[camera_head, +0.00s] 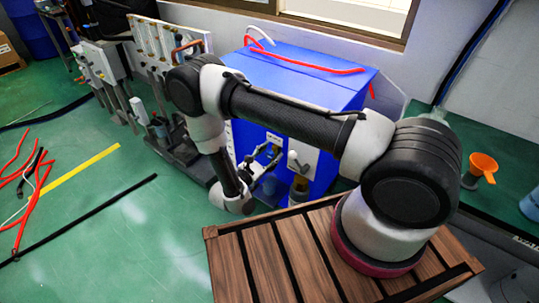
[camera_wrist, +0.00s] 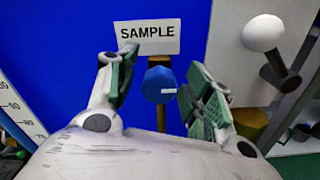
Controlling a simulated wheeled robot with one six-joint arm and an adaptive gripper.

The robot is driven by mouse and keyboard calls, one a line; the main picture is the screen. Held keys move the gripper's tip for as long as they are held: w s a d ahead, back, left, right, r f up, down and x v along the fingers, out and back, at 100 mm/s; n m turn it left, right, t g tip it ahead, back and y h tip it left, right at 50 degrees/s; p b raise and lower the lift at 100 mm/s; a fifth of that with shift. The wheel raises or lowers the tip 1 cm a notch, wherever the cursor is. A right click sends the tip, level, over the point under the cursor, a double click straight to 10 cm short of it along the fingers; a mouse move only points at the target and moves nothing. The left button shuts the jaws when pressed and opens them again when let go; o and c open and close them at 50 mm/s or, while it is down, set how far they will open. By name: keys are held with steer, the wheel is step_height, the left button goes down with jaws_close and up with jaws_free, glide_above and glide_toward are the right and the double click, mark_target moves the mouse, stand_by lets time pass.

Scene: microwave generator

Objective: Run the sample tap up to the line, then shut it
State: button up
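A white SAMPLE sign (camera_wrist: 147,37) is on the blue cabinet wall in the wrist view. Below it a round blue knob (camera_wrist: 160,80) with a small white mark sits on a brown stem. My gripper (camera_wrist: 163,66) is open, one finger on each side of the knob in the picture. I cannot tell whether the fingers touch it. In the head view my gripper (camera_head: 262,155) is at the front of the blue cabinet (camera_head: 300,85), near the SAMPLE sign (camera_head: 273,139). The tap's outlet, the vessel below and any fill line are hidden or unclear.
A white scale with numbers (camera_wrist: 18,105) stands at the left in the wrist view. A white ball-ended lever (camera_wrist: 262,33) is at the right, above a brownish cylinder (camera_wrist: 248,120). An orange funnel (camera_head: 484,165) stands far right; red wires (camera_head: 30,190) lie on the green floor.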

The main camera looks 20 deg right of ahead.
steer(key=v, duration=1.2)
stand_by(0.3)
